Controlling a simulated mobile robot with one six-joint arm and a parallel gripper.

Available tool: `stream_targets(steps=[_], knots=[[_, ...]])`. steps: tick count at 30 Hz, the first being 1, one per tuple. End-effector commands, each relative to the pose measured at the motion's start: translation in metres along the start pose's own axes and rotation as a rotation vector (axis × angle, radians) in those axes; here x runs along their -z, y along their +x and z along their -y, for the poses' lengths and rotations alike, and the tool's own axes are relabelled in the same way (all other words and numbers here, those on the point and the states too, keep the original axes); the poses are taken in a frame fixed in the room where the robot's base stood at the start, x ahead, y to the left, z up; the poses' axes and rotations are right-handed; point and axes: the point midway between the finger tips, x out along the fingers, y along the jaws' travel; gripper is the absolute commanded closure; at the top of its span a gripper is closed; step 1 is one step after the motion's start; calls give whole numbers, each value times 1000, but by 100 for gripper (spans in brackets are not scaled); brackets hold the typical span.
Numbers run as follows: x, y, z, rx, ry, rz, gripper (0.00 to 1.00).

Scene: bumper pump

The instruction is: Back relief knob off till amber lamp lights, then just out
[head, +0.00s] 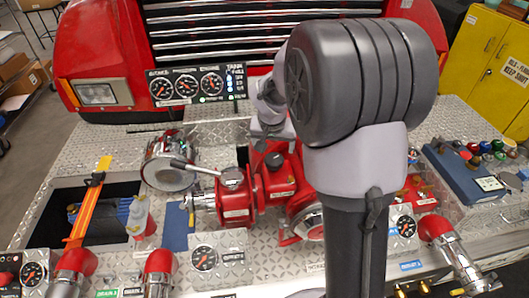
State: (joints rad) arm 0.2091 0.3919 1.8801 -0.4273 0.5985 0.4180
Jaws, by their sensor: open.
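My gripper (272,138) shows small beyond my arm's large dark joint, just above the red pump body (237,200). It is open, and I see nothing held in it. Its fingertips are hard to make out against the pump. I cannot single out the relief knob. A red panel (421,190) with small fittings stands right of my arm, which partly covers it. I cannot make out an amber indicator lamp or whether one is lit.
A gauge panel (198,84) stands before the truck grille. Red-and-chrome pipes line the front edge. My arm hides the middle.

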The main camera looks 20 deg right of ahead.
Motion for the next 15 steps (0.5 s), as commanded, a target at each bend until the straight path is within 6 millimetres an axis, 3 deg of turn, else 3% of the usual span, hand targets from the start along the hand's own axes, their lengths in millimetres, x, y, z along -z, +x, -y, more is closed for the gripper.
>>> stream_targets(steps=[1, 6, 10, 15], knots=[[-2, 18, 0, -2, -1, 4, 18], [-1, 66, 0, -1, -1, 2, 18], [-1, 90, 0, 0, 0, 1, 18], [0, 105, 0, 1, 0, -1, 18]])
